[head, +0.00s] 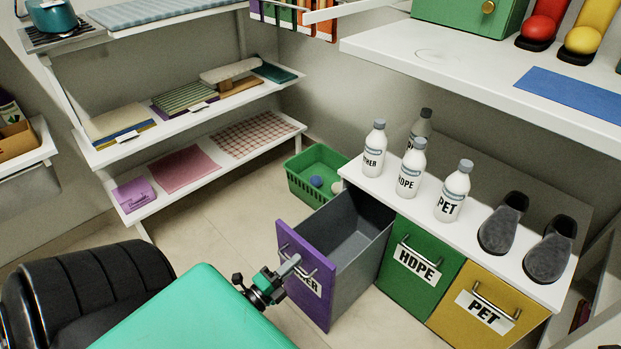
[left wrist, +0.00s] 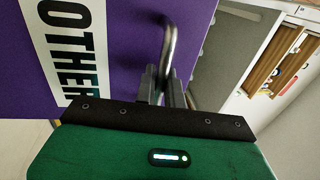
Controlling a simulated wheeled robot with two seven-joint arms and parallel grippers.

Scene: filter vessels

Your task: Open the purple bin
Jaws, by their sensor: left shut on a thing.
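The purple bin (head: 307,262) is a drawer with a purple front labelled OTHER, at the left end of a white-topped cabinet. It is pulled well out, and its grey empty-looking inside shows from above. My left gripper (head: 283,273) is shut on the metal bar handle of the purple bin. In the left wrist view the fingers (left wrist: 163,86) close around the handle (left wrist: 169,45), in front of the purple panel (left wrist: 125,35) with its OTHER label. My right gripper is not in view.
The green HDPE bin (head: 420,266) and yellow PET bin (head: 483,310) beside it are shut. White bottles (head: 409,170) and dark shoes (head: 500,225) stand on the cabinet top. A green basket (head: 312,178) sits on the floor behind. Shelves (head: 200,130) line the left wall; floor between is clear.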

